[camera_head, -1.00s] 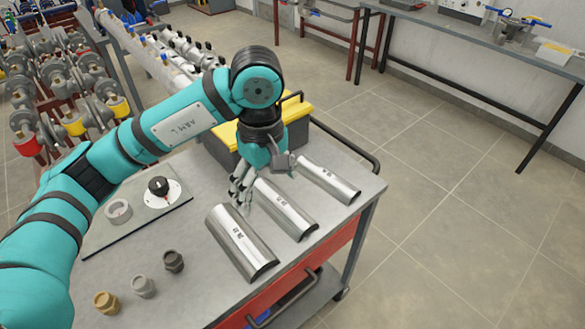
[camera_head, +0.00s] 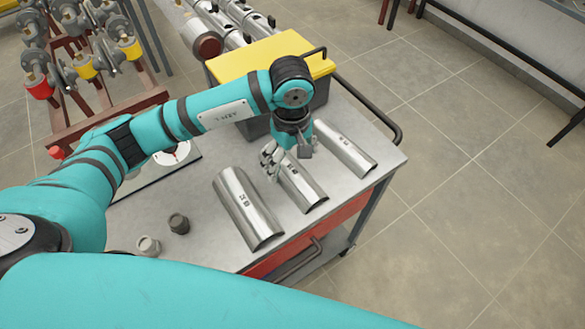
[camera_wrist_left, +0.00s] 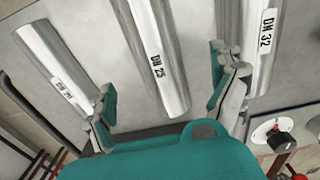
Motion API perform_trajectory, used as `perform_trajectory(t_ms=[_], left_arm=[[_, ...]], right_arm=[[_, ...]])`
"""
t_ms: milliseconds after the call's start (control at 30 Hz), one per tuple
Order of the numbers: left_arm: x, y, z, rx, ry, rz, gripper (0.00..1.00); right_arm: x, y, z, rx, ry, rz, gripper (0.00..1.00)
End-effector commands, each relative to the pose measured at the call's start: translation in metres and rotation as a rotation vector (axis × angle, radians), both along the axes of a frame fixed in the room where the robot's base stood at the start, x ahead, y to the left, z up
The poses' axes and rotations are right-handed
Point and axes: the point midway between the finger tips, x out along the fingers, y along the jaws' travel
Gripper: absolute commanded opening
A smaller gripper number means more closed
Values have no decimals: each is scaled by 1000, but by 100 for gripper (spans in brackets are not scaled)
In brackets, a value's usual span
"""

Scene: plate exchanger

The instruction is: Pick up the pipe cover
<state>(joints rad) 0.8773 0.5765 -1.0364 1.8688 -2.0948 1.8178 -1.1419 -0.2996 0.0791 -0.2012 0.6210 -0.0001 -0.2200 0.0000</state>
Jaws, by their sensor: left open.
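Three shiny half-round metal pipe covers lie side by side on the grey cart top. The largest, marked DN 32 (camera_head: 247,208), is on the left in the head view. The middle one, marked DN 25 (camera_head: 306,190), lies beside it, and the smallest (camera_head: 345,150) is on the right. My left gripper (camera_head: 280,162) is open over the far end of the middle cover. In the left wrist view, the DN 25 cover (camera_wrist_left: 157,55) lies between the spread fingers (camera_wrist_left: 168,95); I cannot tell whether they touch it. My right gripper is not visible.
A dark toolbox with a yellow lid (camera_head: 270,55) stands behind the gripper on the cart. A dark handrail (camera_head: 375,112) edges the far right side. The floor at right is clear.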

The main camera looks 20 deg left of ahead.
Motion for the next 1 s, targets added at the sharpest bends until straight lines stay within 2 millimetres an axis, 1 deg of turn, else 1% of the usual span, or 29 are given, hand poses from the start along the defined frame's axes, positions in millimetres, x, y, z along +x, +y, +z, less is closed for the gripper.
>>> perform_trajectory(t_ms=[33, 67, 167, 333, 400, 500, 600, 767, 1000], left_arm=[[0, 0, -3, 1, 2, 1, 94], [0, 0, -4, 1, 2, 1, 94], [0, 0, -10, 1, 3, 1, 94], [2, -1, -34, 1, 7, 1, 94], [3, -1, -45, 2, 4, 2, 94], [3, 0, -54, 0, 1, 1, 94], [4, 0, -57, 1, -1, 1, 94], [4, 0, -57, 1, -1, 0, 94], [4, 0, -57, 1, -1, 0, 63]], right_arm=[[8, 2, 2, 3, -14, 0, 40], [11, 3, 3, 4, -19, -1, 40], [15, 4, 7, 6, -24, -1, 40], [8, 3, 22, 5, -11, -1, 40], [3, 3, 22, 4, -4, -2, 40], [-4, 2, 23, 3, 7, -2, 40], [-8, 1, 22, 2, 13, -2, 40], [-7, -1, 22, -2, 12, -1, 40], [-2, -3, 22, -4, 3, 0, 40]])
